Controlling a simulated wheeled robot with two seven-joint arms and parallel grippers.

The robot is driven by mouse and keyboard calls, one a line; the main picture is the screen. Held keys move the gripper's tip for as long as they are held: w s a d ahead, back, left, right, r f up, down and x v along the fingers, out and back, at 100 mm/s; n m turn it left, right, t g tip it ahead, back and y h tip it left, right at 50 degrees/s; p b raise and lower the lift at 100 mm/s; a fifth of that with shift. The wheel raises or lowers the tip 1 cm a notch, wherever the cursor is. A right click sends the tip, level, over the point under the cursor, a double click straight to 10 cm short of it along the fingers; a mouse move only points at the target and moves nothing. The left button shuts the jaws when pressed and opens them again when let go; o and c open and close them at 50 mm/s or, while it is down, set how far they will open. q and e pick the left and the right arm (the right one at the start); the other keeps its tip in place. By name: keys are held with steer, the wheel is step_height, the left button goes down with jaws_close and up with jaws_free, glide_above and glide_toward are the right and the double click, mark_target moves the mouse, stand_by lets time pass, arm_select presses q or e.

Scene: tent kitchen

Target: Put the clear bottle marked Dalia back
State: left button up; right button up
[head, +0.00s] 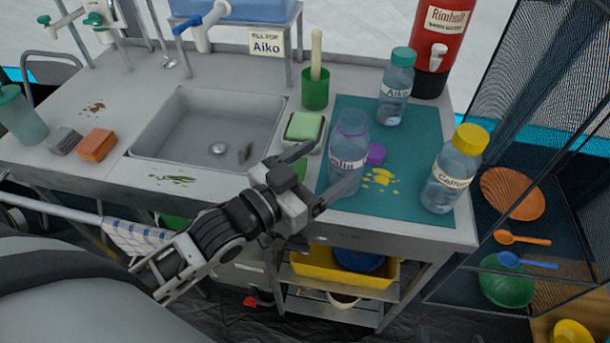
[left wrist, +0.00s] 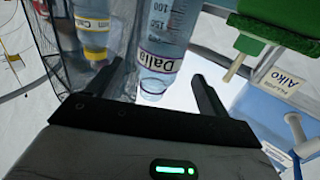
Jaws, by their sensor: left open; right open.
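The clear bottle marked Dalia (head: 350,135) stands upright on the teal mat (head: 418,148), with no cap on it. A purple cap (head: 377,153) lies beside it. My left gripper (head: 318,172) is open, with its fingers in front of and to the left of the bottle's lower part. In the left wrist view the bottle (left wrist: 168,25) shows between the two open fingers (left wrist: 155,88), its Dalia label facing the camera; whether the fingers touch it cannot be told. My right gripper is not in view.
A yellow-capped bottle (head: 456,170) stands right on the mat, and the teal-capped Aiko bottle (head: 396,90) behind. A green sponge (head: 304,126), a green cup with a handle (head: 315,88) and the sink (head: 215,125) are left. Yellow spots mark the mat.

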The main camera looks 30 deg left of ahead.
arm_select(q)
steer(key=v, duration=0.4)
stand_by(0.4)
